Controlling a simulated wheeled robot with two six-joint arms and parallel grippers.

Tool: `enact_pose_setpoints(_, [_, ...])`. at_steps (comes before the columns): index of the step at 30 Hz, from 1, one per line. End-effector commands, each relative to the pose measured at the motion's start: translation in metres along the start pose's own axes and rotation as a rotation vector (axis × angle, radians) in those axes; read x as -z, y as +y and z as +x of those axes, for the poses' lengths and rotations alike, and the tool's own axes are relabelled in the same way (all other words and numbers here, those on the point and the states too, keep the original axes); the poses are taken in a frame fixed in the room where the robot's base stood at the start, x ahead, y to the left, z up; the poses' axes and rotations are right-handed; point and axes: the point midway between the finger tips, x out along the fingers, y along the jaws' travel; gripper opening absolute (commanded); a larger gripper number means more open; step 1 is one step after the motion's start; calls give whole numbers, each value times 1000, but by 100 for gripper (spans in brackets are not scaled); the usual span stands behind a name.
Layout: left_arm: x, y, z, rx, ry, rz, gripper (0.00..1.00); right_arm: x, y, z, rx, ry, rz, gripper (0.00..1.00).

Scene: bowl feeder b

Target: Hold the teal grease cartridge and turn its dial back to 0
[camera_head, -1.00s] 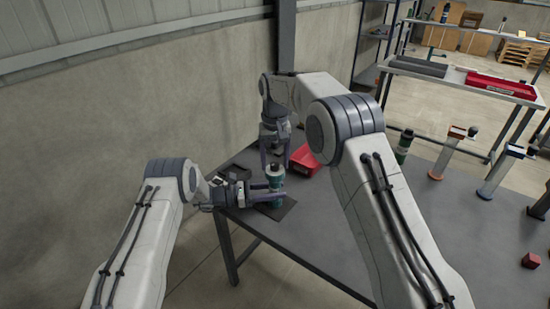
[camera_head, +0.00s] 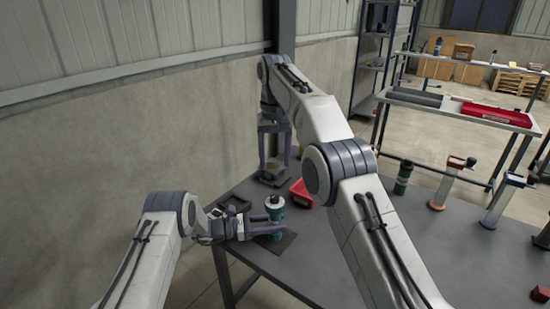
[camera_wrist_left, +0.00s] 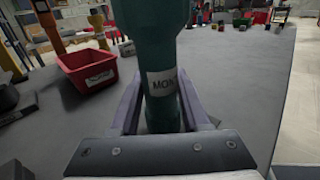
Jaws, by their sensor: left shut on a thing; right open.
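The teal grease cartridge (camera_head: 275,210) stands upright above a dark mat (camera_head: 284,243) near the table's left end. My left gripper (camera_head: 268,229) is shut around the cartridge's lower body. In the left wrist view the cartridge (camera_wrist_left: 163,50) rises between the fingers, with a pale label partly readable and its top out of frame. My right gripper (camera_head: 275,166) is open, pointing down, behind and above the cartridge and apart from it.
A red bin (camera_head: 301,192) stands just right of my right gripper; it also shows in the left wrist view (camera_wrist_left: 86,68). A dark tray (camera_head: 236,205) lies left of the cartridge. A dark green bottle (camera_head: 403,178) and several stands line the far edge. The table's middle is clear.

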Motion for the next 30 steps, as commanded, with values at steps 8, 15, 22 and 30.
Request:
enact_pose_setpoints(8, [0,0,0,-1,0,1,0,0,0,0,0,-1,0,67])
enact_pose_setpoints(15, [0,0,0,-1,0,1,81,0,0,0,0,0,0,67])
enact_pose_setpoints(22, [0,0,-1,-1,0,0,81,0,0,0,0,0,0,67])
enact_pose_setpoints(30, [0,2,-37,-6,0,0,81,0,0,0,0,0,0,67])
